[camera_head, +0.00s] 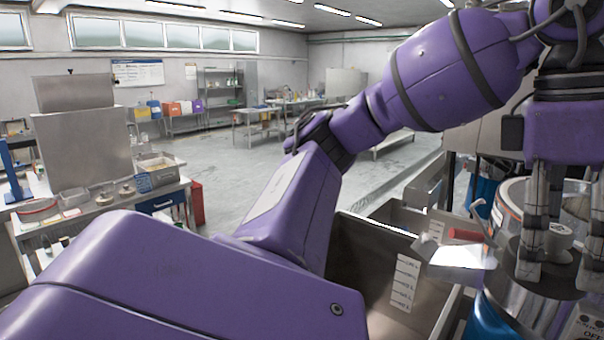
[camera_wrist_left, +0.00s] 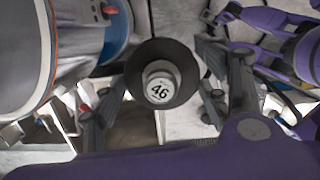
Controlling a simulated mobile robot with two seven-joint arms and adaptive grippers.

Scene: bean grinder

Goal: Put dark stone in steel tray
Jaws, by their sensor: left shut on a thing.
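A dark round disc with a pale hub marked "46" (camera_wrist_left: 136,76) sits between the fingers of my left gripper (camera_wrist_left: 160,108) in the wrist view; it appears to be the dark stone. In the head view my left gripper (camera_head: 558,268) points down at the right edge, shut on this dark disc (camera_head: 550,284), above or at a shiny round metal vessel (camera_head: 510,300). I cannot tell whether the disc touches the vessel. A deep steel container (camera_head: 385,262) with a white scale label stands left of it, partly hidden by my arm; I cannot tell if it is the steel tray. My right gripper is not seen.
A bright sloped metal plate (camera_head: 462,257) and a red part (camera_head: 465,235) lie between the container and the vessel. A bench (camera_head: 80,215) with jars and boxes stands at the left. The floor (camera_head: 240,170) behind is open.

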